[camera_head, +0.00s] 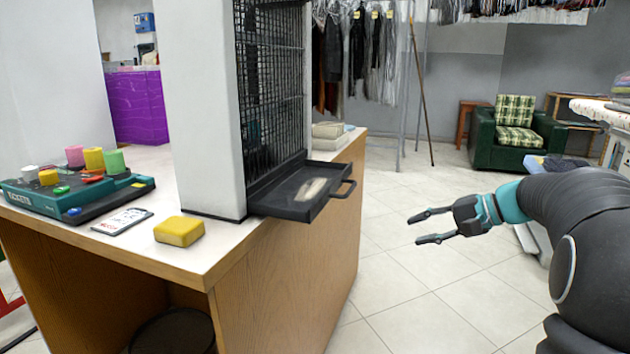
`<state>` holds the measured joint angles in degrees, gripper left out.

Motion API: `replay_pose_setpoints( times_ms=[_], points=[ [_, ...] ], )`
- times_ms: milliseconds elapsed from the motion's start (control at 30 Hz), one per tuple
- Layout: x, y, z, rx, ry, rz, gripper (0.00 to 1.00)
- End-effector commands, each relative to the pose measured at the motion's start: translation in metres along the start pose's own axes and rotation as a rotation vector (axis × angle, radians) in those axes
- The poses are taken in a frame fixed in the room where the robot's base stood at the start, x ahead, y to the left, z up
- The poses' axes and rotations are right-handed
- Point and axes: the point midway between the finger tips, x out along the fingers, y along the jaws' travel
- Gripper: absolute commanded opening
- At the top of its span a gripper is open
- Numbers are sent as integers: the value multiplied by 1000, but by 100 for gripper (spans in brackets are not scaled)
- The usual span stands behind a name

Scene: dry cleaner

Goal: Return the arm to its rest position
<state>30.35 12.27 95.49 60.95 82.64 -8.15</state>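My gripper (427,228) is open and empty, with its two dark fingers spread and pointing left. It hangs over the tiled floor to the right of the counter, apart from anything. My dark arm comes in from the right edge. A black tray (306,192) juts out at the foot of the black grille, to the left of my gripper, with a gap between them. A pale flat object (312,188) lies in the tray; I cannot tell what it is.
The counter (265,268) fills the left. On it are a yellow block (179,231), a card (122,221) and a green device (75,196) with coloured blocks. A green armchair (514,135) stands at the back right. The floor (430,290) around my gripper is clear.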

Motion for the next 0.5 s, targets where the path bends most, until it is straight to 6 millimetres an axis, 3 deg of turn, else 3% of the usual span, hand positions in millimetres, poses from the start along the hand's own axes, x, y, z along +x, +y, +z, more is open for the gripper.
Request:
replay_pose_setpoints(
  times_ms=[200,500],
  points=[
    [9,70,52,-3,74,337,35],
    [-5,126,143,-226,152,713,35]
  ],
)
